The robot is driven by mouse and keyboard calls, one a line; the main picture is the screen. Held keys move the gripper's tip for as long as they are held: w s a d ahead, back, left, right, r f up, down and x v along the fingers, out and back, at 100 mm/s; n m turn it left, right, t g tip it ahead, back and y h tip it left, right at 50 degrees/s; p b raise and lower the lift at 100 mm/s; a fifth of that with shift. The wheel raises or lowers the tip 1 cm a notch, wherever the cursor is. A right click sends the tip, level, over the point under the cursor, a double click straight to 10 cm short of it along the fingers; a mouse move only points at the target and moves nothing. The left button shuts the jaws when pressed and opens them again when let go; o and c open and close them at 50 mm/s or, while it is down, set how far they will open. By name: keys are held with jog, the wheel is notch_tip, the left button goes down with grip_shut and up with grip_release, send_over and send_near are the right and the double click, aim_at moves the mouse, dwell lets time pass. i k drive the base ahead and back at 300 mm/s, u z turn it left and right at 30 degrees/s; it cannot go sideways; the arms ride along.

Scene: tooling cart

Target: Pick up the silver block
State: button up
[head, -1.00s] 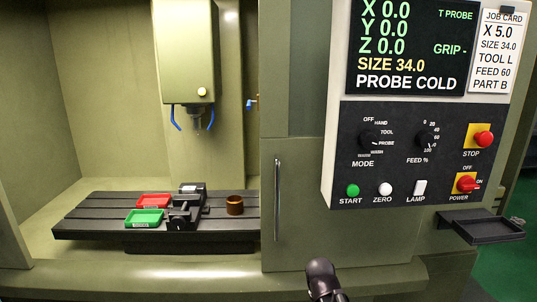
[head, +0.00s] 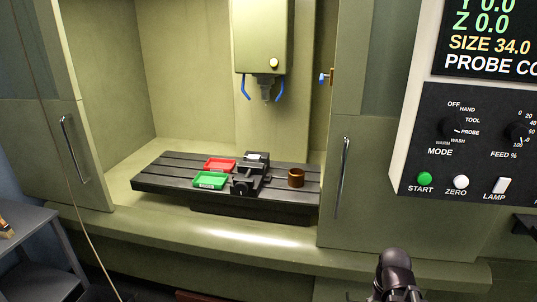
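No silver block shows clearly. A small pale patch (head: 256,157) sits at the top of the dark vise (head: 249,178) on the machine table; it is too small to tell whether it is a block or part of the vise. A dark rounded part of my arm rises at the bottom right of the head view. My gripper's fingers do not show.
On the slotted machine table (head: 160,178) are a red tray (head: 220,164), a green tray (head: 209,181) and a brown ring (head: 296,178). The spindle (head: 266,88) hangs above. A grey cart (head: 28,222) stands at left. A control panel (head: 462,140) is at right.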

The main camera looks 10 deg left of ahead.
aim_at(251, 158)
jog(key=u, duration=1.1)
jog(key=i, duration=1.45)
jog(key=z, duration=0.95)
